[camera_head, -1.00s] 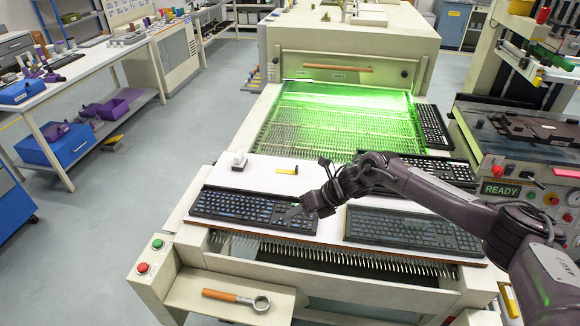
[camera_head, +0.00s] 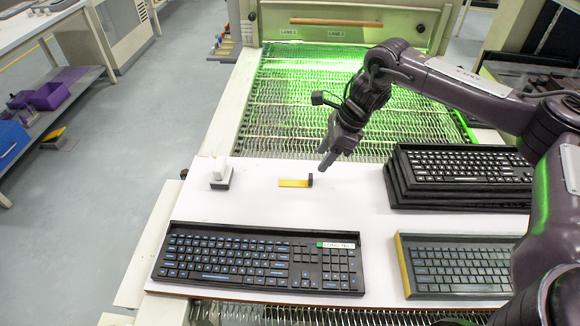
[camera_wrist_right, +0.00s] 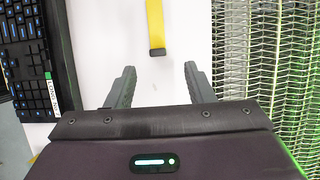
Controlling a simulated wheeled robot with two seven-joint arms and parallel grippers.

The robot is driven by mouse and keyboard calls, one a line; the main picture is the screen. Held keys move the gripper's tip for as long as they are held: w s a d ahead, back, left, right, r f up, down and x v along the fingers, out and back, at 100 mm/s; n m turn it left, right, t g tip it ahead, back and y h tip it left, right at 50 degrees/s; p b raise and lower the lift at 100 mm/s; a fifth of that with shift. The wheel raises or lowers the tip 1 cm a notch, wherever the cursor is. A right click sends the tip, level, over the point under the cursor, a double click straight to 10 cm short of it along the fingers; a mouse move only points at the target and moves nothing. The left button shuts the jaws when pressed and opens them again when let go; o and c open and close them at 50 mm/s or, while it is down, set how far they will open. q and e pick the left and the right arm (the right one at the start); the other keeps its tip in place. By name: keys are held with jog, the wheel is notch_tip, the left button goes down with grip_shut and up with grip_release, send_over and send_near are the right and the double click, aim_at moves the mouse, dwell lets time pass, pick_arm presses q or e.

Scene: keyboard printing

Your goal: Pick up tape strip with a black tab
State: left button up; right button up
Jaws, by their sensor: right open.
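The tape strip (camera_head: 294,183) is yellow with a black tab (camera_head: 310,180) at its right end. It lies on the white board behind the left keyboard. In the right wrist view the yellow strip (camera_wrist_right: 154,22) runs down from the top edge, and its black tab (camera_wrist_right: 157,52) points toward my jaws. My right gripper (camera_head: 326,160) is just right of and beyond the tab in the head view, apart from it. In the right wrist view its two fingers (camera_wrist_right: 160,78) are spread wide with nothing between them. My left gripper is not in view.
A keyboard with blue-lit keys (camera_head: 262,258) lies in front of the strip. A white-and-black block (camera_head: 221,177) stands to its left. Stacked black keyboards (camera_head: 462,165) and a grey keyboard (camera_head: 456,268) are on the right. The wire mesh conveyor (camera_head: 270,115) lies behind.

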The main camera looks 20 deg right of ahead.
aim_at(311, 176)
jog(key=x, duration=0.1)
jog(key=p+x, duration=0.1)
jog(key=x, duration=0.1)
jog(key=shift+s+f, duration=0.1)
jog(key=shift+s, duration=0.1)
jog(key=p+x, duration=0.1)
jog(key=x, duration=0.3)
jog(key=shift+f, duration=0.1)
jog(key=c, duration=0.6)
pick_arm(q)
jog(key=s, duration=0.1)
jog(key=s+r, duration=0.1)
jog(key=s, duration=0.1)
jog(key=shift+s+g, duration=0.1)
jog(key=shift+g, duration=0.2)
pick_arm(e)
grip_shut()
